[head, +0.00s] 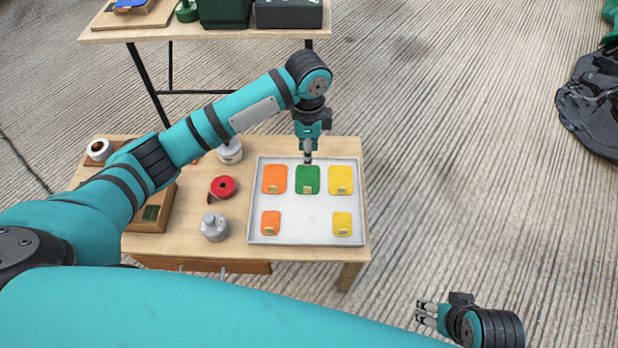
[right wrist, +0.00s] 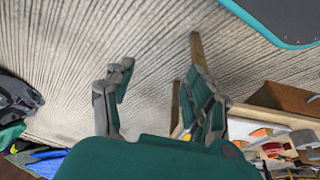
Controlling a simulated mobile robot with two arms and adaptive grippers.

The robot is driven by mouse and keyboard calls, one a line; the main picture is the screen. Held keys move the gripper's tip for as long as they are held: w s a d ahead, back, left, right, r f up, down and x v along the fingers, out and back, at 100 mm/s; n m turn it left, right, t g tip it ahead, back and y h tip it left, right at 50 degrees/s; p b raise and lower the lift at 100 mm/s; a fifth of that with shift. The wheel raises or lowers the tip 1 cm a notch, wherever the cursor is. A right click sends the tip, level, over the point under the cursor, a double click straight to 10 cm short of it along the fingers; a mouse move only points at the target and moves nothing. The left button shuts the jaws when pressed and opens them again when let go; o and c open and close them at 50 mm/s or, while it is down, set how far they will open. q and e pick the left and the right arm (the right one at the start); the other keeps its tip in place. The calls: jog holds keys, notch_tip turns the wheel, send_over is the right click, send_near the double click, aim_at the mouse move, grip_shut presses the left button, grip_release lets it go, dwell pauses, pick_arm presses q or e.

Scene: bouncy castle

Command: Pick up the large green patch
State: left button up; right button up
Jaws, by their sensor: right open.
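The large green patch (head: 308,181) lies in the top row of a pale tray (head: 290,239), between a large orange patch (head: 274,178) and a large yellow patch (head: 341,178). It has a small tan tab at its lower edge. My left gripper (head: 308,158) points down at the patch's far edge. Its fingers look close together, but whether they grip anything is unclear. My right gripper (head: 425,313) is open and empty, off the table at the lower right. Its spread fingers also show in the right wrist view (right wrist: 155,100).
A small orange patch (head: 271,222) and a small yellow patch (head: 342,223) lie in the tray's lower row. Red tape (head: 222,187) and a grey canister (head: 214,227) stand left of the tray. A second table (head: 120,36) stands behind. Floor at right is largely clear.

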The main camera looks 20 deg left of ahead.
pick_arm(q)
jog(key=b, duration=0.1)
send_over(307, 187)
notch_tip(307, 187, down, 4)
jog(key=f, duration=0.1)
notch_tip(307, 187, down, 3)
jog(key=shift+w+d+f+b, duration=0.15)
jog(key=shift+b, duration=0.6)
notch_tip(307, 187, down, 2)
jog(key=shift+b, duration=0.3)
jog(key=shift+f, duration=0.25)
notch_tip(307, 187, down, 5)
jog(key=shift+r+b, duration=0.2)
jog(key=shift+b, duration=0.95)
jog(key=shift+f, duration=0.15)
grip_shut()
pick_arm(e)
jog(key=w+a+r+t+y, duration=0.1)
jog(key=w+a+r+t, duration=0.1)
jog(key=w, duration=0.4)
jog(key=w+a+r+t+y, duration=0.1)
jog(key=w+a+r+t, duration=0.1)
jog(key=w+r+t, duration=0.3)
jog(key=shift+w+a+r+t, duration=0.15)
jog(key=shift+w+r+t, duration=0.1)
jog(key=shift+w+t, duration=0.5)
